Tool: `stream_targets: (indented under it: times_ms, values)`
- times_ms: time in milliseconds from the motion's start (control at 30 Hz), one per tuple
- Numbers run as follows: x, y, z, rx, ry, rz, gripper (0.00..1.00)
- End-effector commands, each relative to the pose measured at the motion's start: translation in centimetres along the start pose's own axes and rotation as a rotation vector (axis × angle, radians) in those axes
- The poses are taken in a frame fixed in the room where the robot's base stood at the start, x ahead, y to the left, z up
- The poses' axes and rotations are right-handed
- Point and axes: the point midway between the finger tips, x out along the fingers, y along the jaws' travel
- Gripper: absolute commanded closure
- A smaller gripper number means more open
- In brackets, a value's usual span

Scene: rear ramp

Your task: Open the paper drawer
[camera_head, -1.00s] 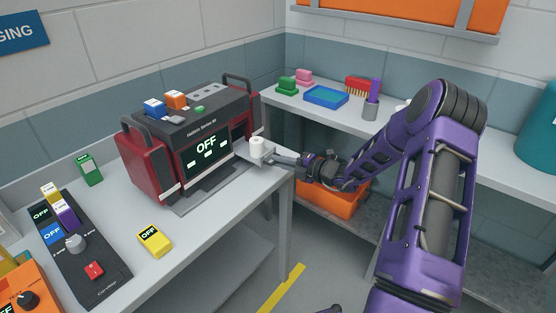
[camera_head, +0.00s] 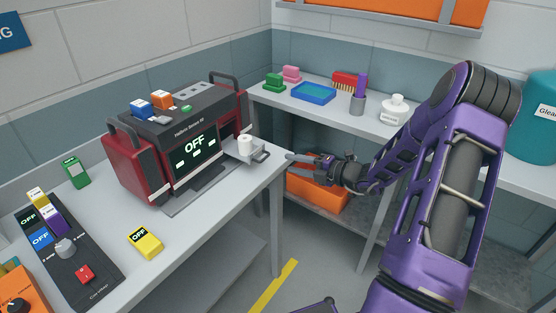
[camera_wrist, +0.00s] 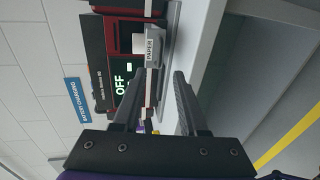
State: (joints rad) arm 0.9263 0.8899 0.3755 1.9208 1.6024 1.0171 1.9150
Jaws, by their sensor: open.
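The paper drawer (camera_head: 240,155) stands pulled out from the front right of the red and black monitor (camera_head: 180,135), with a white paper roll (camera_head: 245,145) in it. Its grey handle (camera_head: 262,156) points toward my arm. In the wrist view the drawer front labelled PAPER (camera_wrist: 150,50) faces me, with the roll (camera_wrist: 138,43) beside it. My gripper (camera_head: 304,160) is open and empty, apart from the handle and to its right, past the table edge. In the wrist view the open fingers (camera_wrist: 166,75) point toward the monitor and drawer.
The monitor stands on a grey table (camera_head: 215,205). A yellow OFF block (camera_head: 146,242) and a black control panel (camera_head: 70,255) lie to the left. An orange bin (camera_head: 318,193) sits on a low shelf beneath my gripper. A back counter holds a blue tray (camera_head: 313,94) and a white bottle (camera_head: 394,110).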

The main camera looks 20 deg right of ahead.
Motion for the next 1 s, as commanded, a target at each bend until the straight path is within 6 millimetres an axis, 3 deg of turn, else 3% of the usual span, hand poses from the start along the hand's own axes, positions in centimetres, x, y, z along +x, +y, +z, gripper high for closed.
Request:
stream_targets:
  times_ms: [200,400,1000]
  values:
    - [-4.9,0.1,0.0,0.0,-0.002,0.0,0.58]
    - [-7.3,0.1,0.0,-0.001,-0.001,0.0,0.58]
    - [-7.8,0.0,0.0,-0.001,0.001,0.0,0.58]
